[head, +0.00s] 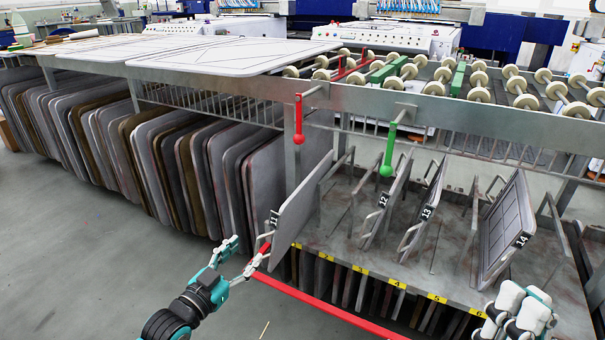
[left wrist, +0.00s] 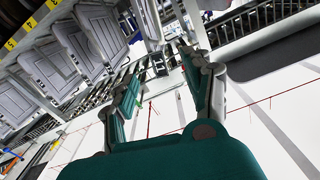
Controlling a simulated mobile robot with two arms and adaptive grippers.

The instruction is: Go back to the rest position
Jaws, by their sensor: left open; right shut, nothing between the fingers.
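My left gripper (head: 246,252) reaches in from the bottom, left of the panel marked 11 (head: 300,205). Its fingers are spread, with nothing seen between them. One fingertip overlaps the panel's lower left handle and the end of a red bar in the picture; I cannot tell whether it touches. In the left wrist view the two teal and grey fingers (left wrist: 160,68) stand apart. My right gripper (head: 518,312) is at the bottom right edge, in front of the rack shelf. Its white fingers are close together, and its lower part is cut off.
Panels marked 12 (head: 388,205), 13 (head: 425,210) and 14 (head: 507,235) stand in the rack. A red bar (head: 325,303) runs along its lower front. Red (head: 299,120) and green (head: 387,150) levers hang above. Many grey panels (head: 180,160) stand at left. Floor (head: 80,270) at lower left is clear.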

